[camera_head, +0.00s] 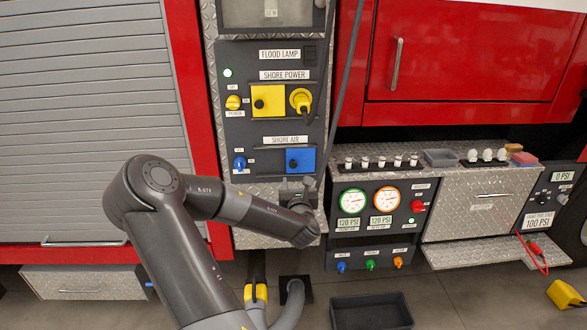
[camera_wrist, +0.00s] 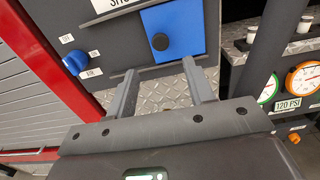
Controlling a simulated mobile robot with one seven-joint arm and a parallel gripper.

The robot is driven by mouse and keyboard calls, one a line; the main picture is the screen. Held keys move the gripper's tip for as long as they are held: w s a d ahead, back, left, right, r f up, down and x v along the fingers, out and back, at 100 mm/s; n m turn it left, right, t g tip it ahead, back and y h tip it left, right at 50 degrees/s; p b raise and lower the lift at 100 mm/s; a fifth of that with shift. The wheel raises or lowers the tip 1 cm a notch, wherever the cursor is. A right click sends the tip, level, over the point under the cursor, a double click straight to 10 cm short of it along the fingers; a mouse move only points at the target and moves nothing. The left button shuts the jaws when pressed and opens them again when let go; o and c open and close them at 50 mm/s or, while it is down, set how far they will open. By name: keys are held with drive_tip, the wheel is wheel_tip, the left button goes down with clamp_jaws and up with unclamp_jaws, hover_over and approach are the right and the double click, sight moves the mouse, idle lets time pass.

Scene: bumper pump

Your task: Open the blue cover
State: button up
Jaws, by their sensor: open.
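The blue cover (camera_head: 301,160) is a square panel with a dark round knob, set in the dark panel below the "SHORE AIR" label. It lies flat and closed, and also shows in the wrist view (camera_wrist: 185,28), top centre. A blue rotary knob (camera_head: 239,163) sits to its left; it also shows in the wrist view (camera_wrist: 75,62). My gripper (camera_head: 296,183) is just below the blue cover. In the wrist view its two fingers (camera_wrist: 158,78) are apart and empty, pointing up toward the cover's lower edge. I cannot tell whether a fingertip touches the panel.
A yellow cover (camera_head: 268,101) and yellow plug (camera_head: 301,99) are above. A grey hose (camera_head: 340,80) hangs just right of the panel. Gauges (camera_head: 354,201) and a small shelf are to the right. A dark bin (camera_head: 371,311) stands on the floor.

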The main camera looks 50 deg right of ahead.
sight(293, 166)
drive_tip(key=x, duration=0.9)
drive_tip(key=shift+w+d, duration=0.2)
drive_tip(key=shift+d, duration=0.05)
drive_tip(key=shift+c, duration=0.5)
clamp_jaws()
